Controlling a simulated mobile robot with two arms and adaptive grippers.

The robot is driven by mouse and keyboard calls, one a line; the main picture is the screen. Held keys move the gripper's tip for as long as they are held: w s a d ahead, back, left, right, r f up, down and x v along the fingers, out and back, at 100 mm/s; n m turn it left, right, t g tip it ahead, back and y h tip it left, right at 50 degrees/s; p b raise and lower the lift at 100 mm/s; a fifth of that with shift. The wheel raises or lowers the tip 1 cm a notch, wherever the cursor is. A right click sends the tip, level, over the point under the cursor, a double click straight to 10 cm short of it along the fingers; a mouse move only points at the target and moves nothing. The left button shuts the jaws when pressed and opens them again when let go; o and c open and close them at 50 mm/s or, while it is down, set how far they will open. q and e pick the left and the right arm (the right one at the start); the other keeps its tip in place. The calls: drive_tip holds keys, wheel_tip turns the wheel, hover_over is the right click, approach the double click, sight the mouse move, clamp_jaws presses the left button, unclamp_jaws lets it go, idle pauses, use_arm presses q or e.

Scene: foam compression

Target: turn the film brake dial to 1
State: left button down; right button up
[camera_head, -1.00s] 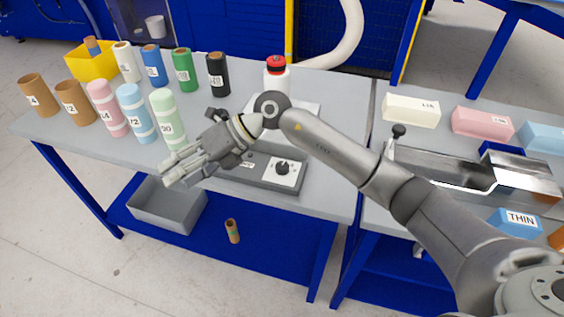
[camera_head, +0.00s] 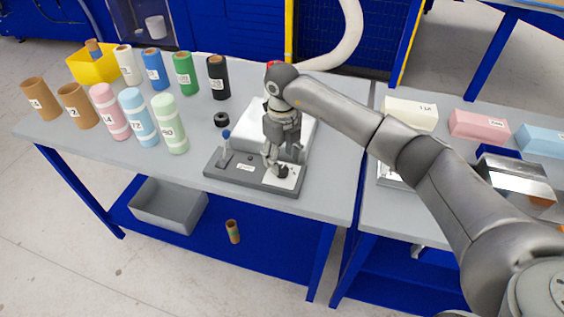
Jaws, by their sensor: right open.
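The film brake dial (camera_head: 283,171) is a small black knob on a white plate at the right end of a grey base (camera_head: 225,177) on the left table. My right gripper (camera_head: 284,165) points down over the dial with its fingers open around or just above it. I cannot tell whether the fingers touch the knob. The dial's scale and pointer are too small and partly covered to read. My left gripper is not in view.
A blue-topped post (camera_head: 226,148) and a black ring (camera_head: 221,120) stand left of my gripper. Several film rolls (camera_head: 168,125) line the table's left side. Foam blocks (camera_head: 410,113) sit on the right table.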

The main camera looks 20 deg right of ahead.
sight(282, 168)
drive_tip(key=shift+f+p, duration=0.3)
drive_tip(key=shift+f, duration=1.65)
drive_tip(key=c, duration=1.1)
drive_tip(key=shift+o, duration=0.2)
drive_tip(key=shift+f+n+b, duration=0.1)
drive_tip(key=shift+n+b, duration=0.5)
drive_tip(key=shift+b, duration=0.2)
drive_tip(key=n+b, duration=0.6)
drive_tip(key=b, duration=0.1)
drive_tip(key=shift+n, duration=0.4)
drive_tip(key=n+b, duration=0.3)
drive_tip(key=shift+n, duration=0.3)
drive_tip(key=shift+n+b, duration=1)
drive_tip(key=shift+n, duration=0.8)
drive_tip(key=shift+r, duration=0.2)
